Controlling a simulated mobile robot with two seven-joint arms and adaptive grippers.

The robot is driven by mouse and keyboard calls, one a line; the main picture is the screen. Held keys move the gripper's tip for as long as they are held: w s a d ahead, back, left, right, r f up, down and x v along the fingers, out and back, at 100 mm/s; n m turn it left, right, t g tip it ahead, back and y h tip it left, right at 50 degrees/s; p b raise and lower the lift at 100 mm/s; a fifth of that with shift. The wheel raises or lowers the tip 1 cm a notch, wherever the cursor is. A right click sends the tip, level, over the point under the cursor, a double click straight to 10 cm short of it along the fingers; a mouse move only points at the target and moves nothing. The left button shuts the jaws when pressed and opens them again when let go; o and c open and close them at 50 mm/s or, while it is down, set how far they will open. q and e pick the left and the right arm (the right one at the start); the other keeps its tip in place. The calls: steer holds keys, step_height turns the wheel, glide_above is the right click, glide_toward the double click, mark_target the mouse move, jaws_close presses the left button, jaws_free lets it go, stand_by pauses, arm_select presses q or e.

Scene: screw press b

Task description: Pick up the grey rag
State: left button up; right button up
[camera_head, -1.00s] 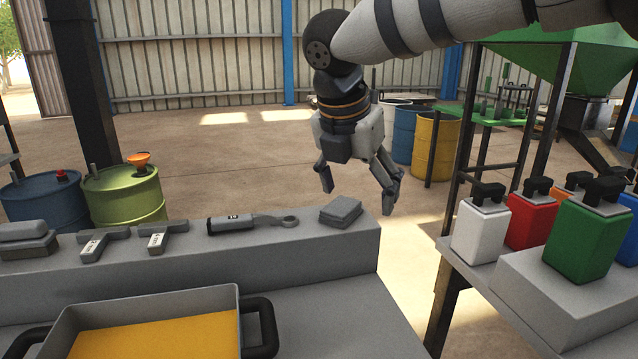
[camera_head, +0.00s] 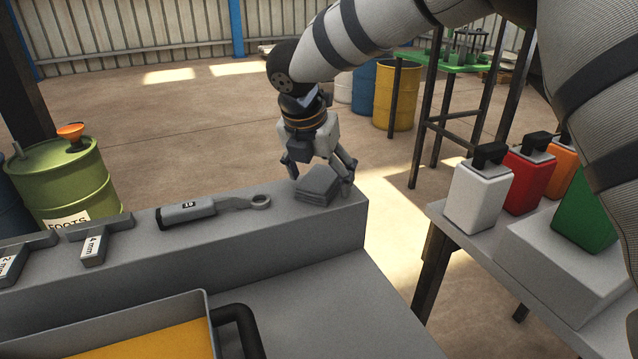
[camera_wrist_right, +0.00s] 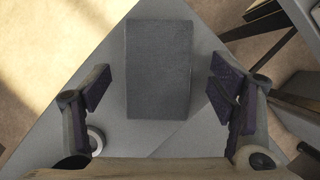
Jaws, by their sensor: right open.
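The grey rag (camera_head: 318,186) is a folded, layered block lying on the right end of the raised grey ledge. My right gripper (camera_head: 320,178) is open just above and behind it, with one finger to each side in the head view. In the right wrist view the rag (camera_wrist_right: 158,68) lies between the two spread fingers of the gripper (camera_wrist_right: 160,95), with a gap on both sides. Nothing is held. My left gripper is not in view.
A wrench-like tool (camera_head: 212,209) and grey gauge blocks (camera_head: 94,246) lie on the ledge left of the rag. A tray of yellow material (camera_head: 208,318) stands in front. Coloured canisters (camera_head: 478,190) stand on the right table. Drums (camera_head: 64,182) stand behind.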

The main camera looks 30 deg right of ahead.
steer(key=shift+w+f, duration=0.1)
steer(key=shift+f, duration=0.15)
stand_by(0.6)
steer(key=c, duration=1.4)
steer(key=shift+o, duration=0.2)
steer(key=shift+f, duration=0.1)
